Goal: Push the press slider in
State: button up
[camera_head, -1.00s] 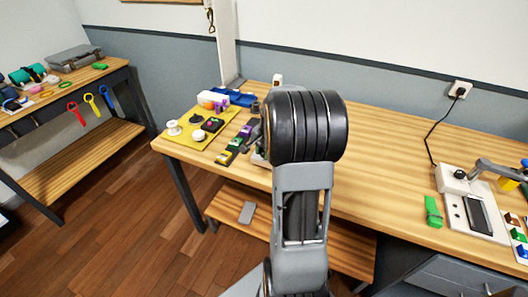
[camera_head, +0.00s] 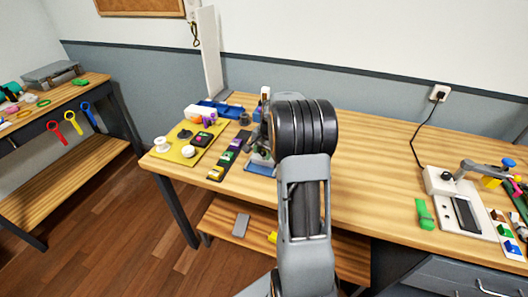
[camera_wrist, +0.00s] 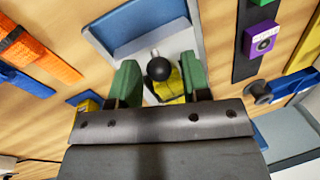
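In the wrist view, a black ball knob (camera_wrist: 160,68) on a pale stem stands in front of a yellow block (camera_wrist: 168,85), inside a blue-grey metal frame (camera_wrist: 195,42). This looks like the press and its slider, though I cannot tell which part slides. My gripper (camera_wrist: 159,82) has its two green fingers apart, one on each side of the knob. I cannot tell whether either finger touches anything. In the head view, the press (camera_head: 262,163) shows only partly beside my arm, which hides the rest and my fingertips.
A dark strip with coloured blocks (camera_head: 230,153) and a yellow board with knobs (camera_head: 187,145) stand left of the press. A blue tray (camera_head: 222,108) is behind. A white plate device (camera_head: 452,195) and a green piece (camera_head: 425,214) are at right. Bench between is clear.

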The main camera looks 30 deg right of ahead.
jog(key=shift+o, duration=0.6)
jog(key=shift+d, duration=0.1)
jog(key=shift+s+r, duration=0.1)
jog(key=shift+r, duration=0.25)
notch_tip(320, 180, up, 13)
jog(key=s+d, duration=0.1)
jog(key=s, duration=0.1)
jog(key=shift+s, duration=0.15)
jog(key=shift+c, duration=0.5)
